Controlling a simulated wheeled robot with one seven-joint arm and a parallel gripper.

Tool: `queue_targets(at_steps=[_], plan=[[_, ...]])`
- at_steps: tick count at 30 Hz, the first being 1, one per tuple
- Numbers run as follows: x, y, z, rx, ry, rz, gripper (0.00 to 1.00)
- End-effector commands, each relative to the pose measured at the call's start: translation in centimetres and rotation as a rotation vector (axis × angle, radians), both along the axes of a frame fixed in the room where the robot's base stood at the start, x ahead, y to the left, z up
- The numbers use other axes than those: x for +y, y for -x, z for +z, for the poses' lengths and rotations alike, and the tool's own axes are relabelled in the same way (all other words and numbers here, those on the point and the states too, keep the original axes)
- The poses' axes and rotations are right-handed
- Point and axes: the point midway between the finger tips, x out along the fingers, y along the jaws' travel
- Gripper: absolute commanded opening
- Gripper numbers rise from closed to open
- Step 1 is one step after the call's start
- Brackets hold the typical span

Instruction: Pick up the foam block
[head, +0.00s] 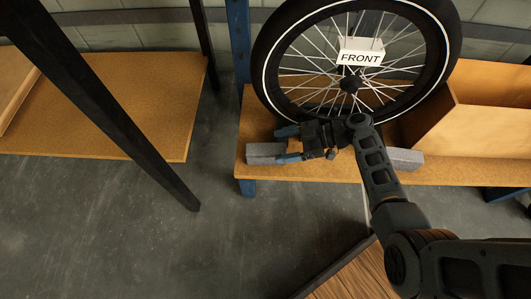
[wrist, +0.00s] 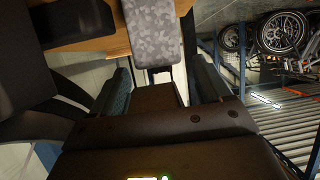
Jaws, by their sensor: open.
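A grey speckled foam block (head: 265,152) lies at the left front of the wooden shelf in the head view. It also shows in the wrist view (wrist: 155,30), its near end just ahead of the space between the fingers. My gripper (head: 278,146) is open and points left, its fingers near the block's right end. In the wrist view the finger gap looks empty. I cannot tell whether a finger touches the block. A second grey piece (head: 406,158) lies right of my arm; my arm hides whether the two join.
A spoked wheel (head: 349,84) with a "FRONT" label (head: 360,57) stands on the shelf (head: 340,174) behind my gripper. A wooden bin (head: 480,125) stands at the right. A blue post (head: 239,40) rises at the shelf's left. Bare floor (head: 150,230) lies left front.

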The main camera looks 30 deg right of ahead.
Motion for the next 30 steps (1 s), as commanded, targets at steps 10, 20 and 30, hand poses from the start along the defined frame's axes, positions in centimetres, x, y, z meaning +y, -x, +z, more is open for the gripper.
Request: queue_targets(at_steps=[10,20,30], plan=[[3.3,-1.9,-2.3,0.002,0.001,0.001,0.78],[3.5,-2.1,-2.3,0.002,0.002,0.000,0.73],[3.5,-2.1,-2.3,0.002,0.002,-0.001,0.40]])
